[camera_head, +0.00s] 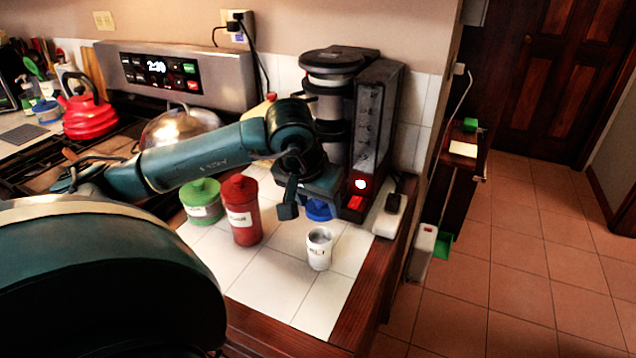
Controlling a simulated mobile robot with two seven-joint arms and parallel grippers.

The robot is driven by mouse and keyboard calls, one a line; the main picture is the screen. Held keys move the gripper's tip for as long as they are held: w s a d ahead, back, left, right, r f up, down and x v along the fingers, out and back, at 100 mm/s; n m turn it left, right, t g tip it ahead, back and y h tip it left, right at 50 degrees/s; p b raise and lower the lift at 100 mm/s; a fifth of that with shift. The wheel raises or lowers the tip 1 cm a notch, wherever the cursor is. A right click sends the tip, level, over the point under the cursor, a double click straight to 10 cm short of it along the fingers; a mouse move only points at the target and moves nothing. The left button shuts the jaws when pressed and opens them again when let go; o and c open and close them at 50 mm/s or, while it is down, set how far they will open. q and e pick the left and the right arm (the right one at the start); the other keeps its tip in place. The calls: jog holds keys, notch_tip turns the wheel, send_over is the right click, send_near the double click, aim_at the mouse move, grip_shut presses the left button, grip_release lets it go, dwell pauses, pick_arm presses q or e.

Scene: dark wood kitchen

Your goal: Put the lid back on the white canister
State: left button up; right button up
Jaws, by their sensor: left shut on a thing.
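The white canister (319,250) stands upright on the white tiled counter, with its top open and its dark inside showing. My left gripper (309,200) is above and behind it in the picture, clear of its rim. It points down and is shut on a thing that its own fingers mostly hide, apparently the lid. A blue thing (319,211) shows just below the gripper; I cannot tell whether the gripper touches it. My right gripper is not in view.
A red canister (242,212) and a green canister (202,203), both lidded, stand left of the white one. A coffee machine (376,120) stands behind the gripper. A white power strip (388,215) lies at right. Tiles in front are clear up to the wooden edge (352,315).

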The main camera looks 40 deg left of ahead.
pick_arm(q)
jog(key=shift+w+a, duration=0.15)
jog(key=shift+a, duration=0.05)
jog(key=shift+d+f+b, duration=0.15)
jog(key=shift+f+b, duration=0.35)
jog(key=shift+f, duration=0.55)
notch_tip(320, 180, down, 2)
jog(key=shift+f+b, duration=0.25)
jog(key=shift+b, duration=0.85)
jog(key=shift+f+b, duration=0.85)
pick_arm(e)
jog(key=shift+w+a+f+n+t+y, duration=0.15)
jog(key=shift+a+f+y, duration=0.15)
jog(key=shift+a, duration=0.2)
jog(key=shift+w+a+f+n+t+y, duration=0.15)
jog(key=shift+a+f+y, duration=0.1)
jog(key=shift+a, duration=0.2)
pick_arm(q)
jog(key=shift+r, duration=0.1)
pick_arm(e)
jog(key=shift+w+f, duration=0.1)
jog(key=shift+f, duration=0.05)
pick_arm(q)
jog(key=shift+b, duration=0.4)
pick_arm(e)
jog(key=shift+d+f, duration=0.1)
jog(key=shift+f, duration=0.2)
